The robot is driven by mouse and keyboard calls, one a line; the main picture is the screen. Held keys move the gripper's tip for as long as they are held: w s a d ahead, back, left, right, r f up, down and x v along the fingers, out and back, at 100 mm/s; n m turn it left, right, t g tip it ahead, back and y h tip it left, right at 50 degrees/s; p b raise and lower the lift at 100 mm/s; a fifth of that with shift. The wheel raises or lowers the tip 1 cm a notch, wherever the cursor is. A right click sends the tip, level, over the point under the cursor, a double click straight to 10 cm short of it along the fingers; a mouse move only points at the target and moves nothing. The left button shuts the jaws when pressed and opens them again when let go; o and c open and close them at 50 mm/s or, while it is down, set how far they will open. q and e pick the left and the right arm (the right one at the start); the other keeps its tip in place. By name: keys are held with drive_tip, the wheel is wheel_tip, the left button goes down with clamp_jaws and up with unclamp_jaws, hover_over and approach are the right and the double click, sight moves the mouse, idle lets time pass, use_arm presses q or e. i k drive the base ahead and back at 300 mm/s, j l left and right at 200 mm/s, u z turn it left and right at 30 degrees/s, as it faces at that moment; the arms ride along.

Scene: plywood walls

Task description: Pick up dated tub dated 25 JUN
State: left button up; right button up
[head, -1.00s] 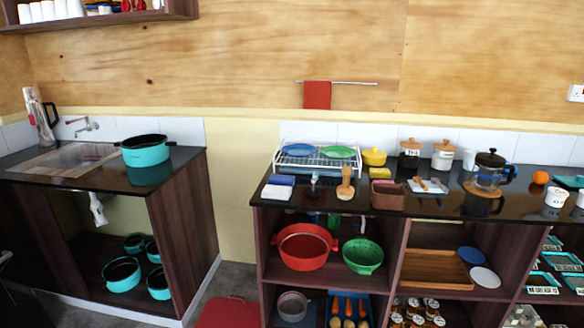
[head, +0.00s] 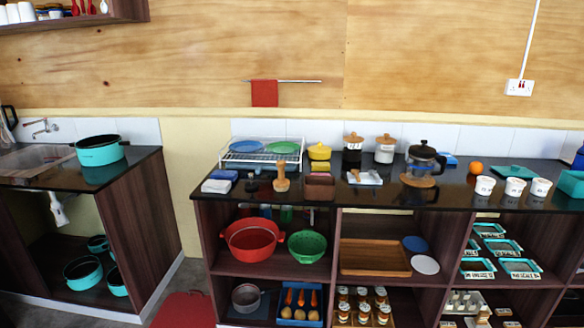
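Three white tubs with dark print stand in a row on the black counter at the right: a left tub (head: 485,186), a middle tub (head: 515,187) and a right tub (head: 540,188). The print is too small to read, so I cannot tell which one bears 25 JUN. Teal-rimmed containers (head: 525,268) with white labels sit on the shelf below them, and their labels are not readable either. Neither of my grippers is in view.
A French press (head: 422,160) and an orange (head: 476,168) stand left of the tubs. A teal item (head: 508,176) lies behind them, and a teal box (head: 570,183) is at the right edge. The counter front (head: 440,200) before the French press is fairly clear.

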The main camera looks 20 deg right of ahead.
sight(515, 187)
drive_tip(key=k+l+z, duration=0.15)
drive_tip(key=l, duration=0.6)
drive_tip(key=k+l+z, duration=0.15)
drive_tip(key=k+l, duration=0.15)
drive_tip(key=l, duration=0.55)
drive_tip(key=k+l+z, duration=0.1)
drive_tip(key=l, duration=0.7)
drive_tip(key=k+l+z, duration=0.15)
drive_tip(key=l, duration=0.65)
drive_tip(key=k+l+z, duration=0.15)
drive_tip(key=l, duration=0.7)
drive_tip(key=i, duration=0.1)
